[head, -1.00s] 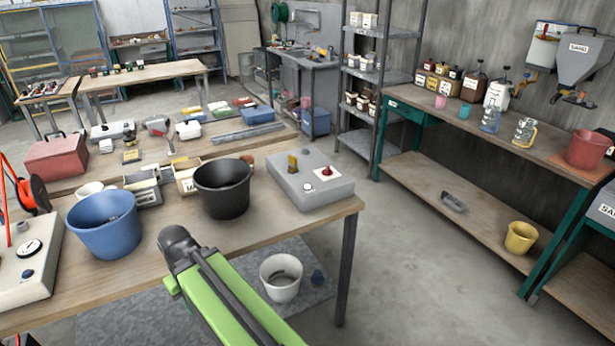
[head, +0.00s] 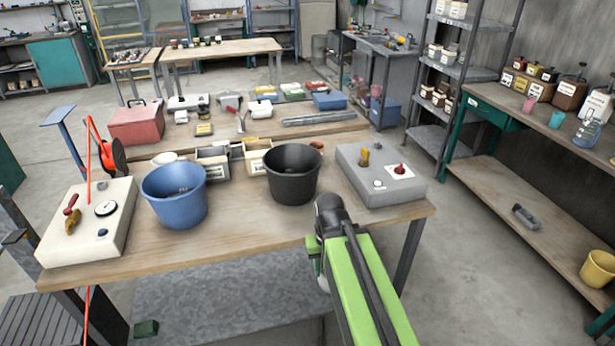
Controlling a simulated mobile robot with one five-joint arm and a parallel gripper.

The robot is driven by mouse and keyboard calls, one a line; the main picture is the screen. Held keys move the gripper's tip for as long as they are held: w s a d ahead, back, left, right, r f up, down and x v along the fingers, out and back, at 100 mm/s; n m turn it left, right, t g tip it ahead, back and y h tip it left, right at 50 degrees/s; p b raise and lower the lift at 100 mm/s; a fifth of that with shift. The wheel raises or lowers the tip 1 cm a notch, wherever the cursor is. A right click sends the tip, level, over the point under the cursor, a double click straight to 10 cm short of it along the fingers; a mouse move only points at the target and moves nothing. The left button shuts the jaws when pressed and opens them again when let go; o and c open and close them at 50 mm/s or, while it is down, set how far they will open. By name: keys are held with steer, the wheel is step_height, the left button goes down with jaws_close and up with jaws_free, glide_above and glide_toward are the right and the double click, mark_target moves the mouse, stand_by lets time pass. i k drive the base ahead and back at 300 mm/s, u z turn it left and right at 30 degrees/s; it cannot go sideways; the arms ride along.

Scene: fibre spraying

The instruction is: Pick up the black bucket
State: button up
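The black bucket (head: 291,176) stands upright on the wooden table, right of the blue bucket (head: 175,197) and left of a grey control box. My green arm reaches in from the bottom right of the head view, and its dark end shows at the table's front edge, in front of and a little right of the black bucket. The end is apart from the bucket. The gripper's fingers cannot be made out in this view.
The grey control box (head: 373,186) and a white box with a gauge (head: 90,236) stand on the wooden table (head: 250,228). Small bins (head: 212,157) sit behind the buckets. A workbench (head: 545,135) with a yellow bucket (head: 597,270) stands at right. Floor between them is clear.

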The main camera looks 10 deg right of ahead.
mark_target(293, 170)
steer(key=z, duration=0.05)
steer(key=k, duration=0.8)
steer(key=u, duration=0.2)
steer(key=i, duration=0.8)
steer(key=z, duration=4.65)
steer(key=i, duration=0.1)
steer(key=z, duration=3.4)
steer(key=k, duration=1.6)
